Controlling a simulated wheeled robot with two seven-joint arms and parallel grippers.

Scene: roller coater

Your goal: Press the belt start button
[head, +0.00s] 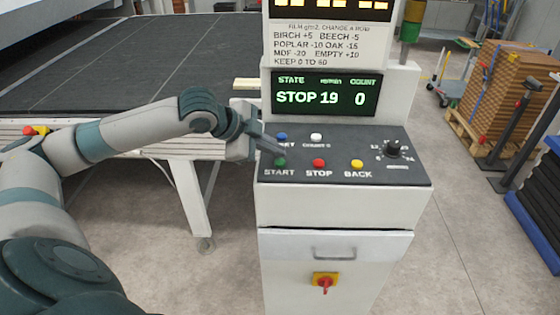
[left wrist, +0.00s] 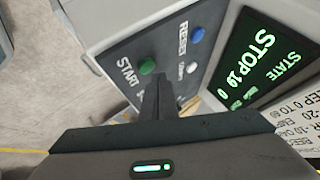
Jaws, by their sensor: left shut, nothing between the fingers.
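The green start button (head: 280,162) sits at the left of the console's dark sloping panel (head: 345,183), above the label START. It also shows in the left wrist view (left wrist: 147,66), just beyond the fingertips. My left gripper (head: 281,151) is shut and empty, its fingertips over the panel close to the green button. The left wrist view shows the closed fingers (left wrist: 158,82) pointing toward it; I cannot tell whether they touch. The display (head: 325,96) reads STOP, 19 and count 0. My right gripper is not in view.
Near the green button are a red stop button (head: 319,163), a yellow back button (head: 357,164), a blue button (head: 281,136), a white button (head: 316,138) and a black dial (head: 393,148). A red-yellow switch (head: 325,283) is lower down. The conveyor belt (head: 130,62) lies left.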

